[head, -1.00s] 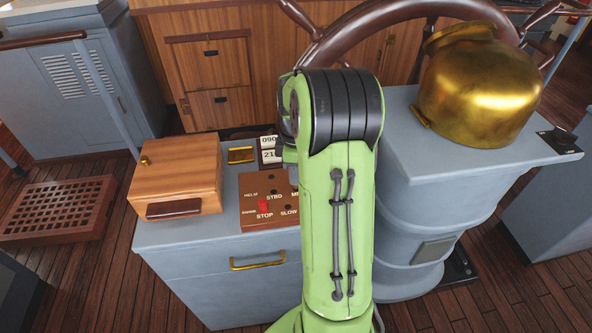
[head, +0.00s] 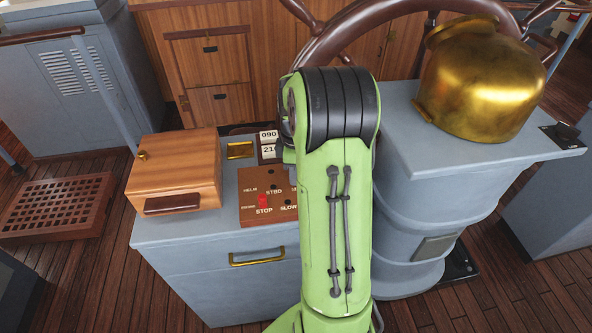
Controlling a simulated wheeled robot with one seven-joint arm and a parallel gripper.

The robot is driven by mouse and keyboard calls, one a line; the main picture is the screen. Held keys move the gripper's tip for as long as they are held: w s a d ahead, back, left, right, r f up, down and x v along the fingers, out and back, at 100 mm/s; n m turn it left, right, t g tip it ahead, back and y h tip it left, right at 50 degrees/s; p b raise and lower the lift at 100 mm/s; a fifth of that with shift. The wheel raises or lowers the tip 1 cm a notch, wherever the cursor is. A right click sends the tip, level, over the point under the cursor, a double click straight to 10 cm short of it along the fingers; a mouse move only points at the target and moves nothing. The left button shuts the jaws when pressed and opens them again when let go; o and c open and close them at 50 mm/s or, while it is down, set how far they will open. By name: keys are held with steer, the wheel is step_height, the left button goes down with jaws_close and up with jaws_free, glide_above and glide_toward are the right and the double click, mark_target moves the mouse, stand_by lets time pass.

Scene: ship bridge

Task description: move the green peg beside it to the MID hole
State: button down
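The brown peg board (head: 252,178) lies on the grey cabinet top, left of my arm. It has small dark holes and white labels, of which STBD, STOP and SLOW can be read. A red peg (head: 264,201) stands just above the STOP label. I see no green peg; the right part of the board, where the MID label would be, is hidden behind my green arm. My gripper is hidden behind the arm too, so its fingers and anything in them do not show.
A wooden box (head: 178,165) stands left of the board. White number cards (head: 268,150) and a brass plate (head: 240,151) lie behind it. The ship's wheel (head: 350,28) and a brass binnacle hood (head: 480,90) on a grey pedestal (head: 405,215) are behind and right.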

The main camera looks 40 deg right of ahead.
steer(key=c, duration=0.9)
jaws_free()
step_height(320, 180, up, 7)
steer(key=p, duration=0.6)
steer(key=shift+r, duration=0.1)
steer(key=shift+a, duration=0.1)
